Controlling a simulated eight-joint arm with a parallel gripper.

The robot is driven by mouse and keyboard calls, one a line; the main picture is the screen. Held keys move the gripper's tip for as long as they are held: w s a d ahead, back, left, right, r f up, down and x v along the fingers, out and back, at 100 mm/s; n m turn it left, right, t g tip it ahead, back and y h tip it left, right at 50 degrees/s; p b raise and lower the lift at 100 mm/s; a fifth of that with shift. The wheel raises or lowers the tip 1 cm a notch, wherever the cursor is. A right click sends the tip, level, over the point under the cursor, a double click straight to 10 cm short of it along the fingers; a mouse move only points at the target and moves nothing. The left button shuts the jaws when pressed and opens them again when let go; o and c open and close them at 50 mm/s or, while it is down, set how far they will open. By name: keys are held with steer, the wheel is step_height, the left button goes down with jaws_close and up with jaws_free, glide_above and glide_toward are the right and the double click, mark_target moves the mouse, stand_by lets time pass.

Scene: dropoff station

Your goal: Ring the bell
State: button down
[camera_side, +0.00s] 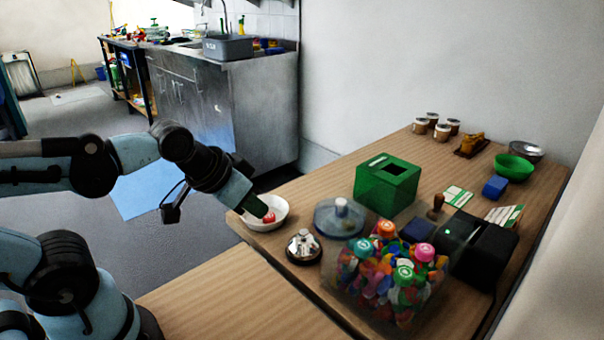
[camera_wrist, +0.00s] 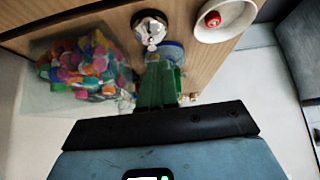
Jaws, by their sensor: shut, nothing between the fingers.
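The bell (camera_side: 303,246) is a silver dome on a dark round base, standing upright near the table's front left edge. It also shows at the top of the wrist view (camera_wrist: 150,26). My gripper (camera_side: 258,207) is shut and empty. In the side view its tip appears over the white bowl (camera_side: 282,222), to the left of the bell and apart from it. In the wrist view a dark, wide part of my gripper fills the lower middle, and its fingertips are hard to make out.
The white bowl holds a red item (camera_side: 269,216). A glass-like lidded dish (camera_side: 327,222) stands just right of the bell. A clear bin of colourful pieces (camera_side: 365,290) stands in front. A green box (camera_side: 388,190) and a black device (camera_side: 488,250) are further right.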

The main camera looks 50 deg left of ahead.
steer(key=shift+w, duration=0.1)
stand_by(0.3)
step_height(320, 180, up, 3)
steer(key=m+t+y, duration=0.1)
steer(key=m+t, duration=0.1)
steer(key=m, duration=0.6)
glide_above(304, 232)
steer(key=shift+s+f, duration=0.2)
steer(key=shift+s, duration=0.15)
steer(key=shift+f, duration=0.15)
steer(key=shift+f, duration=4.25)
steer(key=shift+f, duration=0.1)
steer(key=shift+f, duration=0.35)
